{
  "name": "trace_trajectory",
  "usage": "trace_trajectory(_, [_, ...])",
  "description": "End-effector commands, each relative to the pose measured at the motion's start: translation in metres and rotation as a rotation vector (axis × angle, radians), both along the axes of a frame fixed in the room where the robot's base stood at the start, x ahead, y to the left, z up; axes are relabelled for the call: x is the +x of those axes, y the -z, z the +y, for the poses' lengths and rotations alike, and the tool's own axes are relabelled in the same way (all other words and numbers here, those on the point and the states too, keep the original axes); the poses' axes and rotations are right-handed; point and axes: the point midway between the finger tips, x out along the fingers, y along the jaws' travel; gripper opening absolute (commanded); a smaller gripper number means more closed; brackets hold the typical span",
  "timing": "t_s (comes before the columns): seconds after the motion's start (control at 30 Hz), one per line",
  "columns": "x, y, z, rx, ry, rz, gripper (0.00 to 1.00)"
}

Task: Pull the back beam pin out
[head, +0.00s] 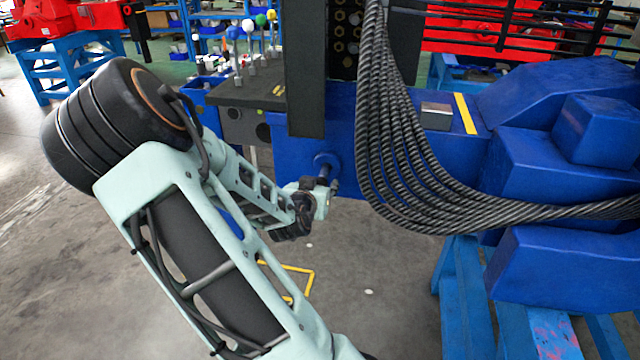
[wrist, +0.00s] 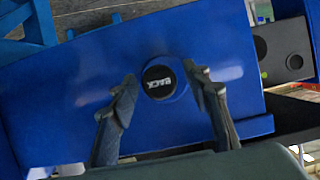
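The back beam pin (wrist: 158,82) shows in the wrist view as a round black end face. White lettering on it, turned upside down, reads BACK. It sits in a blue round collar on the blue beam (wrist: 90,62). My gripper (wrist: 160,84) is open, with one finger on each side of the pin; I cannot tell whether either touches it. In the head view my gripper (head: 328,184) is at the side of the blue beam (head: 290,150), just in front of the blue collar (head: 325,159). The pin's face is hidden there.
A bundle of black cables (head: 400,160) hangs just right of my gripper in the head view. A dark upright post (head: 306,70) stands above the beam. Blue supports (head: 465,300) stand at lower right. The grey floor (head: 375,270) below my gripper is largely clear.

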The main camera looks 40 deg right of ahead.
Motion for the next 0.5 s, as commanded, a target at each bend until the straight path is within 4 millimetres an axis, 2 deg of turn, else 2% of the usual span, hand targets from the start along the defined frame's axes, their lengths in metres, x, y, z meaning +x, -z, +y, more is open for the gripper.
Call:
trace_trajectory(0.27, [0.000, -0.002, 0.001, -0.002, 0.000, -0.003, 0.44])
trace_trajectory(0.5, [-0.016, -0.012, 0.020, 0.002, -0.002, -0.004, 0.44])
